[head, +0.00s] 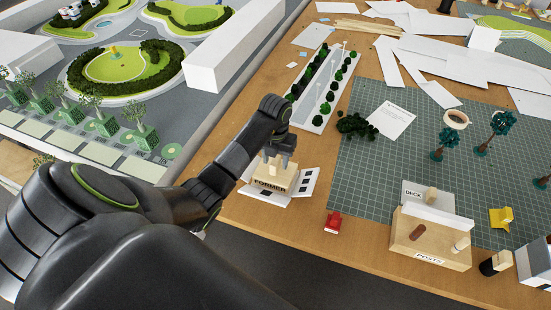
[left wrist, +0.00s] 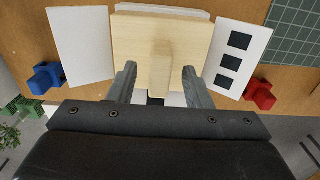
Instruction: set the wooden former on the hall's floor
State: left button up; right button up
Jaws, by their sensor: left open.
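The wooden former (head: 270,186), a pale block with a FORMER label, sits amid white card panels near the table's left edge. In the left wrist view the former (left wrist: 135,38) has an upright grip bar in its middle. My left gripper (head: 273,158) is open, its fingers on either side of that bar, with gaps visible in the wrist view (left wrist: 160,70). White panels flank the former: a plain left one (left wrist: 82,45) and a right one (left wrist: 240,50) with three dark windows. The hall's floor is mostly hidden under the former. My right gripper is not in view.
A red block (head: 333,222) lies right of the panels; a blue block (left wrist: 46,77) shows at left in the wrist view. A tree-lined strip (head: 318,95) lies behind the former.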

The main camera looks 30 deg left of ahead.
pick_arm(q)
jog(key=shift+r+p, duration=2.3)
jog(key=shift+r, duration=0.9)
jog(key=shift+f, duration=0.1)
